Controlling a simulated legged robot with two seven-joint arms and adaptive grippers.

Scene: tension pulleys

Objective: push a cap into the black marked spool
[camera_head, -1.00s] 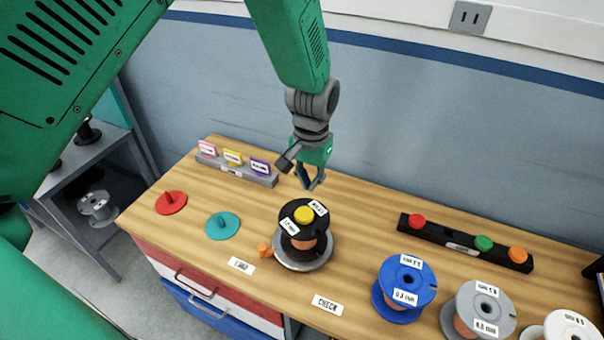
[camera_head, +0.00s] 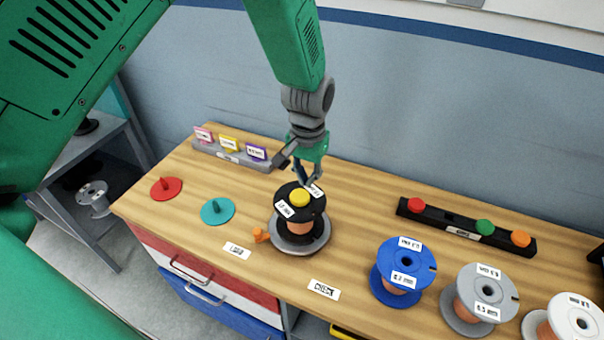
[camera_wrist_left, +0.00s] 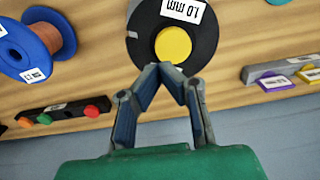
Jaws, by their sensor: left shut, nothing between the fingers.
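The black spool (camera_head: 286,211) with white labels and copper-coloured winding stands upright on a round grey base on the bench. A yellow cap (camera_head: 300,197) sits at the centre of its top face. In the left wrist view the yellow cap (camera_wrist_left: 173,45) lies within the black flange (camera_wrist_left: 200,58); I cannot tell how deep it sits. My left gripper (camera_head: 308,183) is shut and empty, pointing down just behind the cap. In the left wrist view its fingertips (camera_wrist_left: 172,70) meet right at the cap's near edge; contact is unclear. My right gripper is not in view.
A black rack (camera_head: 455,229) holds red, green and orange caps, with one empty spot. Blue (camera_head: 402,270), grey (camera_head: 480,299) and white spools stand at right. Red (camera_head: 166,188) and teal (camera_head: 217,211) discs lie at left. A grey tag holder (camera_head: 212,153) is behind.

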